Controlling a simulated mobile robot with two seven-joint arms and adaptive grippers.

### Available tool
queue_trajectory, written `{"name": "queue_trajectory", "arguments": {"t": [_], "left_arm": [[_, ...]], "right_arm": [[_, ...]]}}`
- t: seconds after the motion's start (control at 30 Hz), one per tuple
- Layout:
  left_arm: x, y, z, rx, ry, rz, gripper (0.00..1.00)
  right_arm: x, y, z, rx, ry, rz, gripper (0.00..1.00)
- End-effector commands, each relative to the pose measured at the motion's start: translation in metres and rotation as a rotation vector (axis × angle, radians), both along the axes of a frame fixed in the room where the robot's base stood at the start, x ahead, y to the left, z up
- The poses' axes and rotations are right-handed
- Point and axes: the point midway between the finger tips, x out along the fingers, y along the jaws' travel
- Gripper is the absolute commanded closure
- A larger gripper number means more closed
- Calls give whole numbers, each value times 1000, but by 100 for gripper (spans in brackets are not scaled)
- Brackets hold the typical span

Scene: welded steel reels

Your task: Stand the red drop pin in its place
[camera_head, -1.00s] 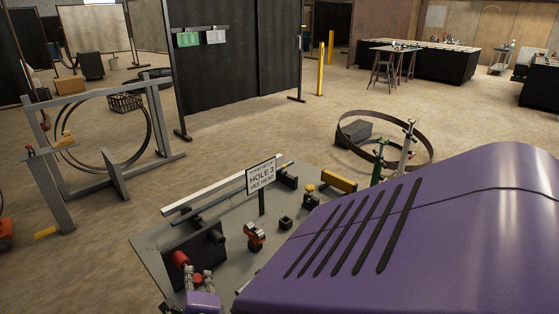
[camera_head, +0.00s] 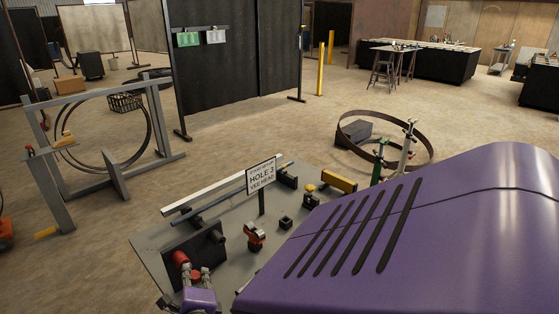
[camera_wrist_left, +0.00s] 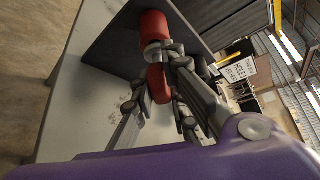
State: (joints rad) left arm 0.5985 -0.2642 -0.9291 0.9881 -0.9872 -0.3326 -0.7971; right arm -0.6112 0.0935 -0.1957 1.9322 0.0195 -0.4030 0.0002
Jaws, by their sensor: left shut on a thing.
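My left gripper (camera_head: 197,277) is at the near left corner of the grey table, beside a dark upright plate (camera_head: 205,246). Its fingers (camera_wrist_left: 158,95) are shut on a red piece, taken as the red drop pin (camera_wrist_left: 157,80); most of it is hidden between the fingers. A second red cylinder (camera_head: 180,258) is at the dark plate, just beyond the gripper; it also shows in the wrist view (camera_wrist_left: 153,28). I cannot tell whether the held piece touches it. A sign (camera_head: 261,177) reads "HOLE 3 VEE HEAD". My right gripper is out of view.
The grey table (camera_head: 152,246) bears a red and black fixture (camera_head: 254,236), a small dark block (camera_head: 286,222) and a yellow bar (camera_head: 339,180). A long pale bar (camera_head: 205,192) lies along its back. My purple arm covers the right foreground. A steel ring (camera_head: 425,145) stands on the floor beyond.

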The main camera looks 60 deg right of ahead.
Motion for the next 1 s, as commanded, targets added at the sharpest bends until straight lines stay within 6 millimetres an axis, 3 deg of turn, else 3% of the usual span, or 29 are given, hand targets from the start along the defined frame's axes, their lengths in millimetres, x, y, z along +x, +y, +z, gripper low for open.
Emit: {"name": "queue_trajectory", "arguments": {"t": [0.43,0.47,0.6,0.83,0.97,1.0], "left_arm": [[4,-1,1,1,-1,1,100],[4,-1,0,1,-1,1,86],[4,-1,0,0,0,1,67],[4,-1,0,0,0,1,65],[4,-1,-1,1,0,1,49],[4,-1,-1,1,0,1,49]], "right_arm": [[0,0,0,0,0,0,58],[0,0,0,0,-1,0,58],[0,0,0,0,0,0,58],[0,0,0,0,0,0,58],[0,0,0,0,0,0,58],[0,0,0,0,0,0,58]]}}
